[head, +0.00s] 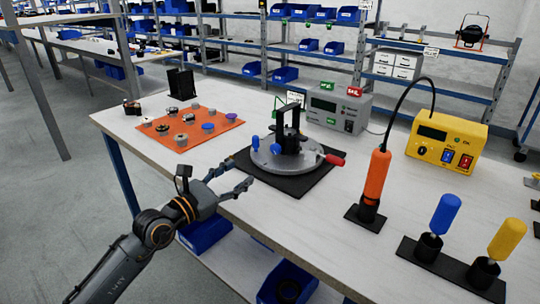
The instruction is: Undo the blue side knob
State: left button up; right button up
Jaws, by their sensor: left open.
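A round grey fixture (287,158) with a black upright clamp (289,128) stands on a black mat (316,184) in the middle of the table. A small blue side knob (255,142) sits upright at its left side, and a red handle (334,160) sticks out at its right. My left gripper (241,174) is in front and to the left of the fixture, near the table's front edge. Its fingers are spread and empty, apart from the blue knob. My right gripper is out of view.
An orange mat (230,125) with several small parts lies at the left. An orange screwdriver (377,180) stands in a holder, with blue (446,213) and yellow (507,239) handled tools at the right. A grey box (337,108) and yellow box (447,141) stand behind. Blue bins are below.

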aim_at(273, 150)
pick_arm(q)
jog(key=shift+w+a+f, duration=0.1)
jog(key=shift+w, duration=0.15)
jog(key=shift+w+m, duration=0.25)
jog(key=shift+m, duration=0.05)
jog(key=b+x, duration=0.2)
jog(key=x, duration=1)
jog(key=shift+s+f, duration=0.1)
jog(key=shift+f, duration=0.1)
jog(key=shift+w+d+b, duration=0.4)
jog(key=shift+w+d, duration=0.05)
jog(key=shift+w, duration=0.1)
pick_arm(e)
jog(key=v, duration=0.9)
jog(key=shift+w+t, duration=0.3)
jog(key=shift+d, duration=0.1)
pick_arm(q)
grip_shut()
